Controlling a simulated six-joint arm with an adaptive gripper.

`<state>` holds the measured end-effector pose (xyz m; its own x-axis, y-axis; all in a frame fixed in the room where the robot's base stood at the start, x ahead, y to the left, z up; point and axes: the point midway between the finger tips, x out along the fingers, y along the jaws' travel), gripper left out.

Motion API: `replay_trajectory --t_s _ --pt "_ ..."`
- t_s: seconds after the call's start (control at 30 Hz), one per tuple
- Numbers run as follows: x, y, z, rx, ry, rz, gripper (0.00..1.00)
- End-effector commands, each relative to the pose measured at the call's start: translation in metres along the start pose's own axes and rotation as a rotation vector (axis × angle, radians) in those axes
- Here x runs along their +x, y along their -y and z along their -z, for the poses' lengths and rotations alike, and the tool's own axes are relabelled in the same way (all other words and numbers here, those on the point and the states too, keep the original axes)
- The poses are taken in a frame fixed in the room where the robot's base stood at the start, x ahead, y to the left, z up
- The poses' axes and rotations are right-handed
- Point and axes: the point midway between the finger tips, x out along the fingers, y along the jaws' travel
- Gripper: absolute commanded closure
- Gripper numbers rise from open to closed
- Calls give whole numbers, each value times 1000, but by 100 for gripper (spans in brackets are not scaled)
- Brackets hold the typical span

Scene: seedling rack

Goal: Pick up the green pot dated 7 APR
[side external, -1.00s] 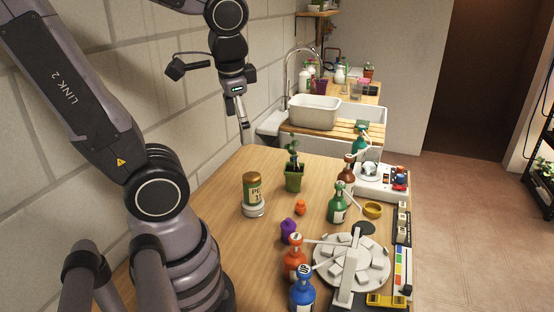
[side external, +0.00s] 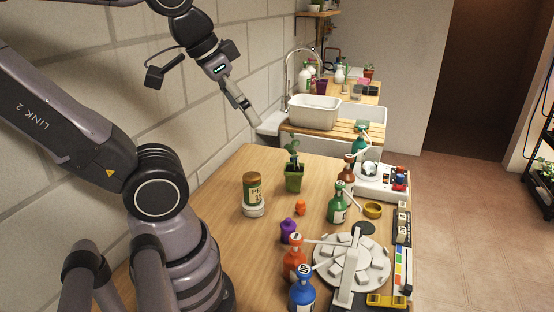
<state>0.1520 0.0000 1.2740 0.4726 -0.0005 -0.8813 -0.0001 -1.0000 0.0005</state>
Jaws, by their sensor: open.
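A green pot (side external: 293,181) with a leafy seedling stands upright on the wooden table, near its far left part. A date on it is too small to read. My gripper (side external: 257,124) is in the air, up and to the left of the pot and apart from it. It points down and to the right, and it holds nothing that I can see. Its fingertips are small and hard to make out in this view.
A labelled jar (side external: 252,193) stands left of the pot. An orange object (side external: 301,207), a purple bottle (side external: 288,231) and a green bottle (side external: 338,206) stand nearer. A round grey carousel (side external: 328,262) sits front right. A white basin (side external: 314,111) is behind. The wall runs along the left.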

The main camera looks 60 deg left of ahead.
Motion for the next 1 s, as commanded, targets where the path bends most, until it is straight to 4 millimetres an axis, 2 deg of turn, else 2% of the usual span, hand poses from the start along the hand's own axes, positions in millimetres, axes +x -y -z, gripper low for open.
replay_trajectory --t_s 0.17,0.3,0.67,0.77,0.83,1.0 --pt "0 0 0 0 1 0 15" --pt "0 0 0 0 1 0 0" --pt "2 0 4 -7 -1 -2 0" --pt "15 -2 21 -41 -17 -14 0" --pt "32 -2 43 -88 -43 -26 0" --pt "97 8 105 -271 -138 -33 0"
